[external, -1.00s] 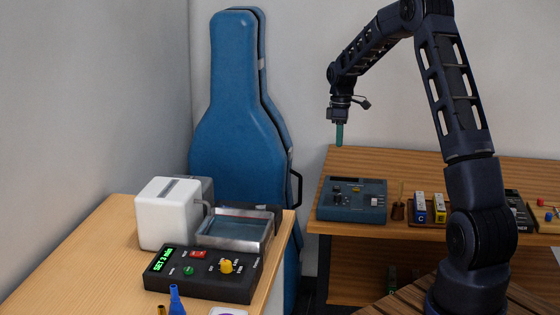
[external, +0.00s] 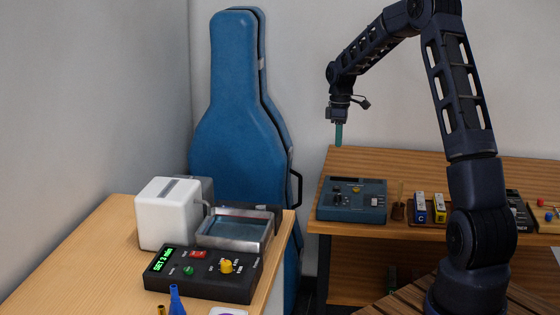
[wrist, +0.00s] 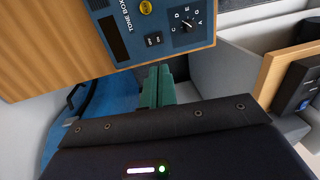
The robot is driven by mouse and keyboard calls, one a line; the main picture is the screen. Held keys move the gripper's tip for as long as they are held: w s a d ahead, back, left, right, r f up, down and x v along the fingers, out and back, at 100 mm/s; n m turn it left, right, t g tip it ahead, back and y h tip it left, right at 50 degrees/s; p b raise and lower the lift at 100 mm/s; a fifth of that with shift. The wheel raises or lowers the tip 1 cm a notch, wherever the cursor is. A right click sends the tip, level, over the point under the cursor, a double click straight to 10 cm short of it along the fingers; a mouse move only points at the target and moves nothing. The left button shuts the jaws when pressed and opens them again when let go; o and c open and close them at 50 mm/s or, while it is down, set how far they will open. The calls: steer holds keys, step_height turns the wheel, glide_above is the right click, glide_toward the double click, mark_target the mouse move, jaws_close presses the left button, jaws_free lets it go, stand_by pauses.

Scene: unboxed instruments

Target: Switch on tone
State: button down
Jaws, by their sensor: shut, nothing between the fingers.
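The blue tone box (external: 352,201) sits on the back wooden table, near its left end. In the wrist view the tone box (wrist: 165,57) shows its "TONE BOX" lettering, a dark display (wrist: 113,38), a yellow button (wrist: 145,7), a black dial (wrist: 187,24) marked with letters, and two small dark switches (wrist: 153,40). I cannot tell the switch positions. My gripper (external: 338,143) has teal fingers, shut and empty, pointing down. It is above the tone box and slightly left of it in the external view. The fingertips (wrist: 159,68) show beside the box's edge in the wrist view.
Colored blocks (external: 430,208) and a small brown cup (external: 398,211) stand right of the tone box. A blue instrument case (external: 240,130) leans at the wall. A black control box (external: 205,274) and a white unit (external: 170,213) are on the front left table.

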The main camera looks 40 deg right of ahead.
mark_target(339, 190)
steer(key=f, duration=0.9)
steer(key=s+a+f, duration=0.1)
steer(key=f, duration=0.4)
steer(key=shift+s+a, duration=0.1)
steer(key=shift+s+a+f, duration=0.1)
steer(key=shift+f, duration=0.1)
stand_by(0.4)
steer(key=shift+w+d+r, duration=0.2)
steer(key=shift+w+d, duration=0.4)
steer(key=shift+r, duration=0.1)
step_height(339, 190, up, 14)
steer(key=w+d, duration=0.1)
stand_by(0.4)
